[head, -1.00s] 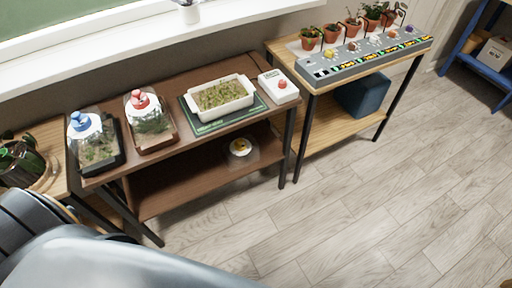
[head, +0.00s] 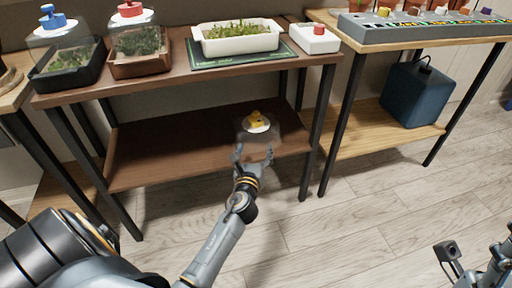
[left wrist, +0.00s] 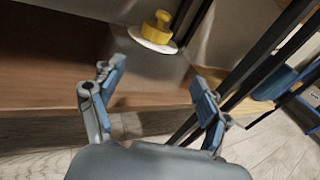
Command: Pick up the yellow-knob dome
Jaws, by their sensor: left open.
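The yellow-knob dome (head: 257,124) is a clear dome with a white disc top and a yellow knob. It stands on the lower shelf of the brown table, towards the shelf's right end. In the left wrist view its yellow knob (left wrist: 157,27) shows at the top, beyond the fingertips. My left gripper (head: 254,155) is open and empty, in front of the dome and close to the shelf's front edge. My right gripper (head: 478,262) shows only partly at the lower right.
The brown lower shelf (head: 165,158) is otherwise bare, with the table top above it and black legs (head: 319,135) at its ends. Blue-knob (head: 50,18) and red-knob (head: 130,10) domes, a white planter (head: 240,42) and a red-button box (head: 314,38) stand on top.

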